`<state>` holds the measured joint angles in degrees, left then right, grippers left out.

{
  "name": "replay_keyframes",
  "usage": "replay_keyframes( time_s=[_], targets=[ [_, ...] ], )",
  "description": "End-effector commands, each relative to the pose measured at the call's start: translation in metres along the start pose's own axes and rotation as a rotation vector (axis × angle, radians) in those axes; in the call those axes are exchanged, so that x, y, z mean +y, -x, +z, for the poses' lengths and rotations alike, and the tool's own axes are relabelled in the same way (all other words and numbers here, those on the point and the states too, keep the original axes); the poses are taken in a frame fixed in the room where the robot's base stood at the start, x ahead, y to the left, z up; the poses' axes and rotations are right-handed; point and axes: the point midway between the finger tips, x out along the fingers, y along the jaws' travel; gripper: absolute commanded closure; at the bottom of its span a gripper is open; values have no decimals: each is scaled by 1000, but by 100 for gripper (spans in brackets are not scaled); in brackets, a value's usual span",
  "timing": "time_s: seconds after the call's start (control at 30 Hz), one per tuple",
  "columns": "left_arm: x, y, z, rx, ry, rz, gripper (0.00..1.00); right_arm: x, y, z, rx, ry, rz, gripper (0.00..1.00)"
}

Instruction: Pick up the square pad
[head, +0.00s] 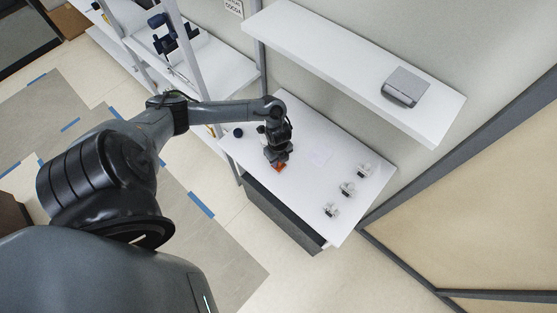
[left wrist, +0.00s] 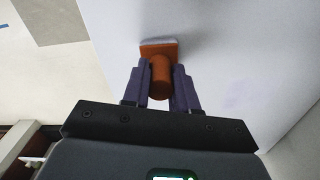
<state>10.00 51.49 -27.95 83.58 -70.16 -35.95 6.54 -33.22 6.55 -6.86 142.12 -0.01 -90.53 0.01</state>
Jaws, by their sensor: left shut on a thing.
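The square pad (left wrist: 158,48) is orange with a round orange handle and a pale edge along its far side. My left gripper (left wrist: 160,90) is shut on its handle, one dark finger on each side. In the head view the orange pad (head: 279,167) shows just below my left gripper (head: 276,157), over the white counter. I cannot tell whether the pad touches the counter; a soft shadow lies beside it in the left wrist view. My right gripper is not in view.
The white counter (head: 300,190) holds several small pale-and-dark items, including one (head: 347,189), on its right part. A faint pale square (head: 320,156) lies near the middle. A dark round thing (head: 238,132) is at the left. A shelf (head: 340,60) with a grey box (head: 405,87) hangs above.

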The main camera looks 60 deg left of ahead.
Motion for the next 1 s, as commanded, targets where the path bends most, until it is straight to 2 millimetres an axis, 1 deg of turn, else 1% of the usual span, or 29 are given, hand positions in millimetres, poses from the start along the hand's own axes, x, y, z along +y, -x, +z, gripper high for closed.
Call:
replay_keyframes(
  time_s=[0.3, 0.47, 0.63, 0.73, 0.77, 0.8, 0.97, 1.0],
  targets=[
    [0, 1, 0, 0, 0, -1, 100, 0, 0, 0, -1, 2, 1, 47],
    [-1, 6, 0, 0, 0, -2, 100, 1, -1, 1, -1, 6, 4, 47],
    [-1, 22, 0, 0, -2, -3, 100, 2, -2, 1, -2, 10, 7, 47],
    [-2, 40, 1, -1, -2, -6, 100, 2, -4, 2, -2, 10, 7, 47],
    [0, 45, -2, 0, -4, -4, 100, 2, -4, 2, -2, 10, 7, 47],
    [3, 49, -13, 4, -6, -3, 100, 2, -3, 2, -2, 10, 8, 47],
    [15, 70, -46, 4, -7, -3, 100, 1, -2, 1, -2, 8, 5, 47],
    [16, 79, -53, 1, -7, -5, 100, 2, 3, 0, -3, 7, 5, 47]
  ],
)
